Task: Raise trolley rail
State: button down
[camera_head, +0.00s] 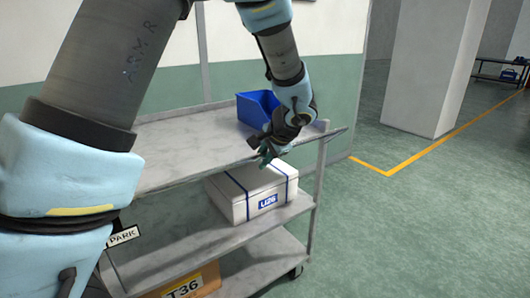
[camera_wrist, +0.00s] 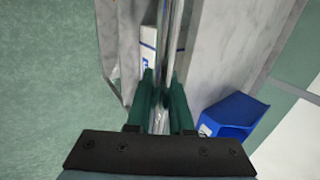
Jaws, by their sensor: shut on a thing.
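The grey trolley (camera_head: 185,135) has several shelves. Its rail is a thin bright metal bar (camera_wrist: 177,35) running up the wrist view, along the top shelf's edge. My gripper (camera_head: 267,155) is at the front edge of the top shelf, above the white box. In the wrist view my gripper (camera_wrist: 162,95) has its two green fingers closed around the bar, one on each side. In the head view my wrist and fingers hide the gripped part of the rail, and I cannot tell its height against the shelf.
A blue bin (camera_head: 255,108) stands on the top shelf behind my gripper. A white box (camera_head: 240,205) marked U26 is on the middle shelf, and a T36 box (camera_head: 190,285) is below. A white pillar (camera_head: 430,65) stands behind. Green floor at right is clear.

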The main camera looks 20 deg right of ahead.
jog(key=w+a+r+g+p, duration=0.1)
jog(key=w+r+p, duration=0.2)
jog(key=w, duration=0.4)
jog(key=shift+w+a+r+g+p, duration=0.15)
jog(key=shift+a+r+g+p, duration=0.15)
jog(key=shift+r+p, duration=0.15)
jog(key=shift+f, duration=0.15)
dwell(1.1)
jog(key=c, duration=0.8)
grip_release()
jog(key=b+v, duration=0.2)
jog(key=v, duration=0.9)
jog(key=shift+a, duration=0.15)
